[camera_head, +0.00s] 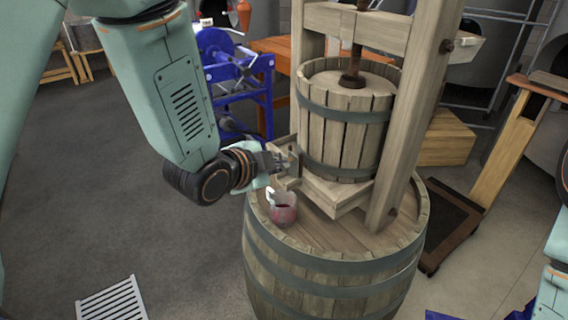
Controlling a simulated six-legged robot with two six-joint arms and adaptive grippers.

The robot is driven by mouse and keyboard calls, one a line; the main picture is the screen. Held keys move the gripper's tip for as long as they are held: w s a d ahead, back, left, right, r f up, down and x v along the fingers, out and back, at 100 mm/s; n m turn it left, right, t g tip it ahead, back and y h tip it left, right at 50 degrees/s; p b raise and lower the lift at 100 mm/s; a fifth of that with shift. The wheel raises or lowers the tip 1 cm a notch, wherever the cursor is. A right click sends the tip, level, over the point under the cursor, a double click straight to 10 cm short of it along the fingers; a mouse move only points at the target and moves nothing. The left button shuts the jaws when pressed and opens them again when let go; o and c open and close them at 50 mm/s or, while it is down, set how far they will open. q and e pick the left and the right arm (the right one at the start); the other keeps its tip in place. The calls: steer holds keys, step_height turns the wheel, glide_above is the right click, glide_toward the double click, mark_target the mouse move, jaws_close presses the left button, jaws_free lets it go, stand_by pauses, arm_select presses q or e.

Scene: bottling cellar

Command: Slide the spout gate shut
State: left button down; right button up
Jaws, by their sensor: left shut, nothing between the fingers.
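A wooden basket press (335,125) stands on an upright barrel (320,275). The spout gate (289,182) is at the left front of the press tray, small and partly hidden by my left gripper. My left gripper (284,163) is shut with nothing in it, right at the spout; I cannot tell whether it touches the gate. A cup with red liquid (283,210) stands on the barrel top below the spout. How far the gate is open is too small to tell. My right gripper is not in view; a part of my right arm shows at the lower right edge.
A blue machine (228,75) stands behind my left arm. A wooden crate (447,138) and a platform scale (455,215) stand to the right of the press. A floor grate (112,300) lies at the lower left.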

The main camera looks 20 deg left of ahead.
arm_select(q)
steer(key=v, duration=0.6)
steer(key=shift+s+a+r, duration=0.15)
steer(key=shift+r, duration=0.05)
